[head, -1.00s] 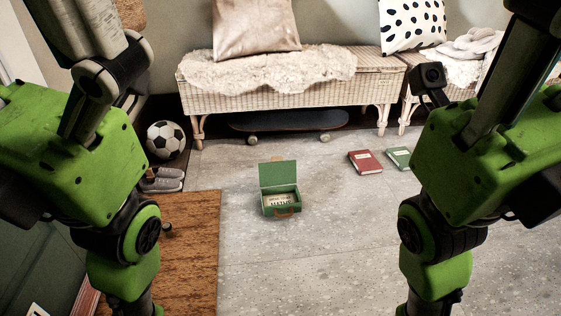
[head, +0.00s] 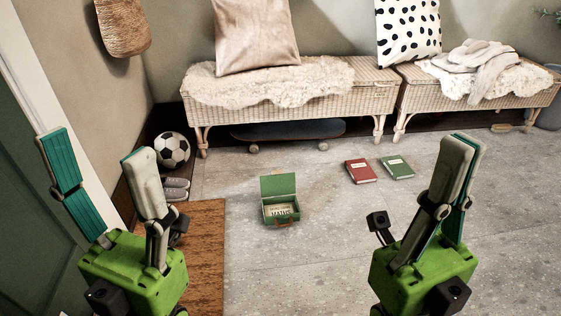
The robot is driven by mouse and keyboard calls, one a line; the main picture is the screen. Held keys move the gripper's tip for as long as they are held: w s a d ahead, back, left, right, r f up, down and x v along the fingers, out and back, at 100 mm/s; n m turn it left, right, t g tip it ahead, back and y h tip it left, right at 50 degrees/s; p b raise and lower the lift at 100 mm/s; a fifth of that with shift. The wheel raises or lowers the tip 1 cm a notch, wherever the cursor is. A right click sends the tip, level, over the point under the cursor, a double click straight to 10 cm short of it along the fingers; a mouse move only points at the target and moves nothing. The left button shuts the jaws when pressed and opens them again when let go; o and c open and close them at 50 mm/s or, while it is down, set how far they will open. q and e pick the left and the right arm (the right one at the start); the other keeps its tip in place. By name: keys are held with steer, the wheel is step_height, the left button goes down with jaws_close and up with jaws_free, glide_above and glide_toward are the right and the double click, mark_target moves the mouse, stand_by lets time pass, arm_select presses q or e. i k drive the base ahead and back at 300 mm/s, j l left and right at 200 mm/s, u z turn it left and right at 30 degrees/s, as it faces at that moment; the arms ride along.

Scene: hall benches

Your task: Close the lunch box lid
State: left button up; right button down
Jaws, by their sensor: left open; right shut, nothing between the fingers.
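The green lunch box (head: 281,210) sits on the grey floor in the middle of the head view. Its lid (head: 278,184) stands raised at the back, and a brown handle (head: 284,224) is at the front. Something pale with lettering lies inside. My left gripper (head: 100,170) is at the left, fingers pointing up and spread wide apart, empty. My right gripper (head: 464,140) is at the right, fingers pointing up and together, with nothing between them. Both are apart from the box.
A red book (head: 362,171) and a green book (head: 397,167) lie right of the box. A brown mat (head: 207,245), grey shoes (head: 176,189) and a football (head: 172,149) are at the left. Wicker benches (head: 330,103) stand behind, with a skateboard (head: 290,130) underneath. Floor around the box is clear.

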mark_target(279, 183)
steer(key=i+l+u, duration=0.1)
steer(key=u, duration=0.3)
steer(key=i+l+u, duration=0.1)
steer(key=u, duration=0.3)
steer(key=i+l+u, duration=0.1)
steer(key=u, duration=0.3)
